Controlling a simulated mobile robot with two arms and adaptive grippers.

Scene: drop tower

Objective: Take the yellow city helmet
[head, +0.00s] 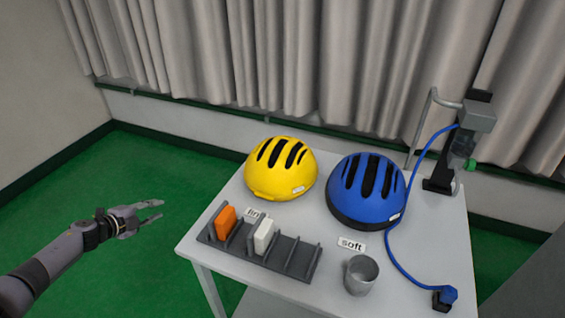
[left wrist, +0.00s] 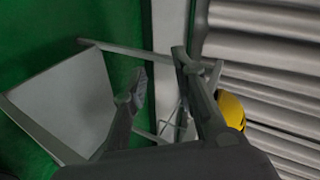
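The yellow helmet (head: 281,170) with black vents sits on the white table (head: 222,248), at its back left. It also shows in the left wrist view (left wrist: 231,111), partly hidden behind one of my fingers. My left gripper (head: 160,209) is left of the table, over the green floor, clearly apart from the helmet. Its two fingers are spread with nothing between them, as the left wrist view (left wrist: 159,64) also shows. My right gripper is not in view.
A blue helmet (head: 366,190) sits right of the yellow one. A grey rack (head: 290,256) with an orange and a white block stands in front, beside a grey cup (head: 361,275). A stand (head: 440,180) with a blue cable is at the right. Curtains hang behind.

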